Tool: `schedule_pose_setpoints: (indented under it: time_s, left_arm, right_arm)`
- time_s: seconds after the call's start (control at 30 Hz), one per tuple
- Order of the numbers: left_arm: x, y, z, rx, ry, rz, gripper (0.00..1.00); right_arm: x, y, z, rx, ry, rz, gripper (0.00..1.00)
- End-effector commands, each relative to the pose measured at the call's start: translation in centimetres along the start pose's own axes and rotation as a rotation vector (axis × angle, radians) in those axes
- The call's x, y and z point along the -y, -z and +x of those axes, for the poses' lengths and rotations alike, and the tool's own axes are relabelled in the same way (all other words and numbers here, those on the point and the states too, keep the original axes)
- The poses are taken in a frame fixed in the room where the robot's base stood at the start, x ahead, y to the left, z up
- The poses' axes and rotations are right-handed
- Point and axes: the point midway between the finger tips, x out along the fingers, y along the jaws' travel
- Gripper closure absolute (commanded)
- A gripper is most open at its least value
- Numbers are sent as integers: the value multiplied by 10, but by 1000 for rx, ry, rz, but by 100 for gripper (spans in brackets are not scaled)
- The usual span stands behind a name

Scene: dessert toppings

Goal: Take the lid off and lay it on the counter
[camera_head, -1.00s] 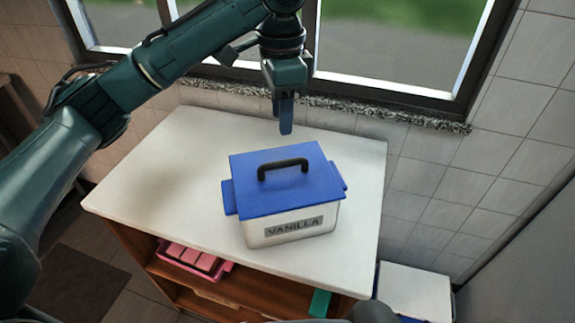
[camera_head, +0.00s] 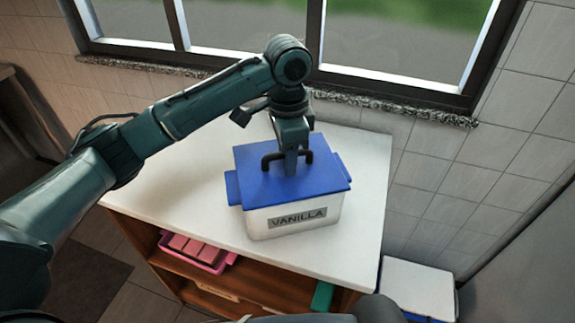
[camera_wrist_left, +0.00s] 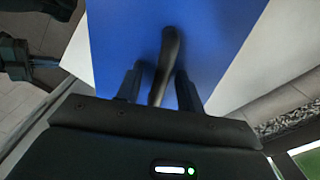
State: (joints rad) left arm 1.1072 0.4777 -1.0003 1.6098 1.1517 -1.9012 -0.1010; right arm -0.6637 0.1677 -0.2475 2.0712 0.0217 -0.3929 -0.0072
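A white tub (camera_head: 258,226) labelled VANILLA stands upright on the white counter (camera_head: 180,190). Its blue lid (camera_head: 315,187) sits on top, with a dark arched handle (camera_head: 268,160) in the middle. My left gripper (camera_head: 291,168) points down at the handle from above. In the left wrist view, its two fingers (camera_wrist_left: 158,74) stand on either side of the handle (camera_wrist_left: 169,45) over the blue lid (camera_wrist_left: 215,40). Blue shows between the left-hand finger and the handle, so the gripper is open around it.
The counter is bare left of the tub, with a narrower strip to its right. A windowsill (camera_head: 390,106) and tiled wall run behind. A pink tray (camera_head: 205,262) lies on the shelf below. A white box-like surface (camera_head: 418,288) stands lower right.

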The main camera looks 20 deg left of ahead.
Motion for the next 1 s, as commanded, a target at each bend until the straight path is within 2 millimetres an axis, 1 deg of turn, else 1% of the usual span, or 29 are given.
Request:
schedule_pose_setpoints:
  time_s: [0.1,0.13,0.57,0.9,1.0]
  left_arm:
    - [0,0,0,0,0,0,62]
    - [0,0,0,1,0,-1,64]
    - [0,0,0,1,0,-1,99]
    - [0,0,-1,0,1,-1,100]
    - [0,0,-7,-1,2,-1,100]
  right_arm:
    - [0,0,0,0,-1,0,100]
    - [-1,0,0,1,-1,0,100]
    - [-1,-1,0,2,-2,0,100]
    - [-1,-2,0,4,-2,0,100]
    - [-1,-3,0,6,-2,1,100]
